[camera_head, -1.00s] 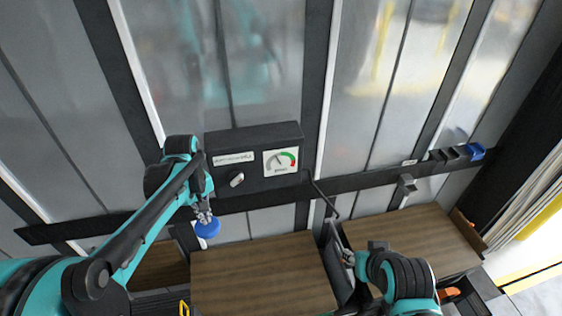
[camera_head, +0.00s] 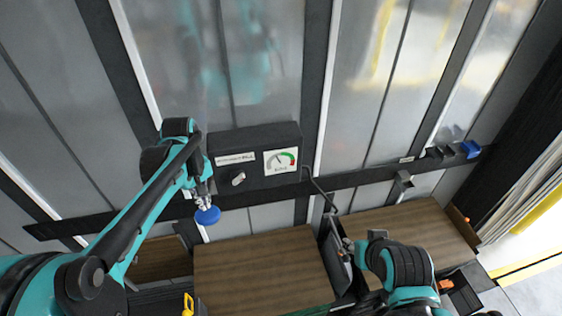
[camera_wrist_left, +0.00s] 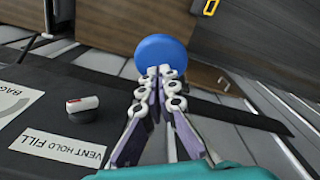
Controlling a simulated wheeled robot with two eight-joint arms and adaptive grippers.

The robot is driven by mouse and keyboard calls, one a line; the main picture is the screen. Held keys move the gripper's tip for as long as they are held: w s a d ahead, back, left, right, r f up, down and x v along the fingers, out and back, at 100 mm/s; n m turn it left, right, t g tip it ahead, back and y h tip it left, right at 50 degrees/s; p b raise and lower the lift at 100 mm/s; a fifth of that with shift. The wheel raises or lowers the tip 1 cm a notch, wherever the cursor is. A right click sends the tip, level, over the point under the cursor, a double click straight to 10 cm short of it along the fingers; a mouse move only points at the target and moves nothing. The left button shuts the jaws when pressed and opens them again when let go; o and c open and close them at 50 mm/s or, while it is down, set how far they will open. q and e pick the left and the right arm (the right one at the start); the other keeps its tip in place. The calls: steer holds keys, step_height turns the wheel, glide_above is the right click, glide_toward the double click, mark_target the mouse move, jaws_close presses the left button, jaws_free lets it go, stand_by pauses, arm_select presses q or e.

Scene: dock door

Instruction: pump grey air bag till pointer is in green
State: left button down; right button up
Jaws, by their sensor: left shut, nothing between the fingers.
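The black control box (camera_head: 228,143) on the dock door carries a round-scaled gauge (camera_head: 281,161). Its thin pointer leans up-left, outside the green part on the right. A grey selector knob (camera_head: 238,179) sits beside it; the left wrist view shows it (camera_wrist_left: 82,104) near a VENT HOLD FILL label. A blue round knob (camera_head: 207,215) is below the box. My left gripper (camera_head: 204,201) is shut with its tips at the blue knob; contact is unclear. A dark grey slab, apparently the air bag (camera_head: 334,250), stands between wooden crates. My right gripper (camera_head: 349,250) is beside it, its fingers unclear.
A left crate (camera_head: 260,268) and a right crate (camera_head: 415,230) have wooden tops. A black hose (camera_head: 318,188) runs from the box toward the slab. A dark rail crosses the door, with a blue item (camera_head: 470,149) at its right. A yellow object (camera_head: 188,304) is at the bottom left.

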mark_target(207, 211)
stand_by(0.4)
arm_select(q)
steer(key=shift+f+b, duration=3.05)
steer(key=shift+f, duration=0.8)
steer(key=shift+r+p, duration=2.75)
steer(key=shift+r, duration=1.15)
step_height(207, 211, up, 5)
steer(key=p, duration=0.3)
steer(key=shift+p, duration=0.35)
steer(key=shift+f, duration=0.1)
